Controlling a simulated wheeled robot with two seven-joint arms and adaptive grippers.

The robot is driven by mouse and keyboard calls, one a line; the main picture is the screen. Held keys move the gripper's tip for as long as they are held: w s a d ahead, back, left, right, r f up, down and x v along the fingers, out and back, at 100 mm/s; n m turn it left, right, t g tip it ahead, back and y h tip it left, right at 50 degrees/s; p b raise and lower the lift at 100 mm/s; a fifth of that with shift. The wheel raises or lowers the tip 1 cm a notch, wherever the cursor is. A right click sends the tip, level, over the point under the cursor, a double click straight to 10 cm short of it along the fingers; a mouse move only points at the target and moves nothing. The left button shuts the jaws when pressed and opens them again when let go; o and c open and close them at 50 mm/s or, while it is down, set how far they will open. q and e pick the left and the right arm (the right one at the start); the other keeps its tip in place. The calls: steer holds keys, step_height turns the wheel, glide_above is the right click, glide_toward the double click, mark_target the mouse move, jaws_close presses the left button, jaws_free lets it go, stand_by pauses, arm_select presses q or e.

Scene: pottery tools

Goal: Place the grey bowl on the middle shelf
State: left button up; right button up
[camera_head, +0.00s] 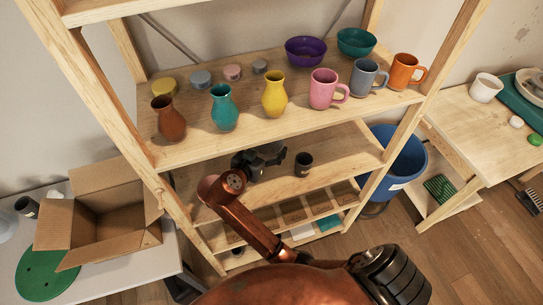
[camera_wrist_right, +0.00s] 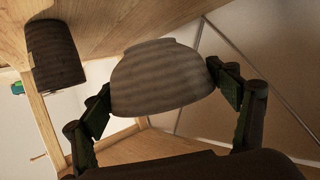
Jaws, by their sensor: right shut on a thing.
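My right gripper (camera_head: 265,157) reaches in over the middle shelf (camera_head: 342,163), under the top board. In the right wrist view, its two fingers are shut on the grey bowl (camera_wrist_right: 160,82), one on each side. That view is upside down relative to the room. The bowl's base faces the shelf board, so it looks upright. I cannot tell whether the base touches the board. In the head view I cannot make out the bowl at the dark gripper. My left gripper is not in view.
A dark cup (camera_head: 304,164) stands on the middle shelf right of the gripper; it also shows in the wrist view (camera_wrist_right: 55,54). The top board (camera_head: 250,132) above carries vases, mugs, bowls and jars. Wooden posts (camera_head: 410,125) flank the shelf. Board right of the cup is clear.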

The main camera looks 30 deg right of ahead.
step_height(320, 180, down, 7)
steer(key=shift+r+b, duration=0.2)
steer(key=shift+b, duration=0.4)
steer(key=shift+f, duration=0.15)
steer(key=o, duration=1.5)
steer(key=shift+a+r, duration=0.1)
steer(key=shift+r, duration=0.15)
steer(key=v, duration=0.7)
steer(key=shift+s+a+p, duration=0.1)
steer(key=shift+a+p, duration=0.05)
steer(key=shift+p, duration=0.25)
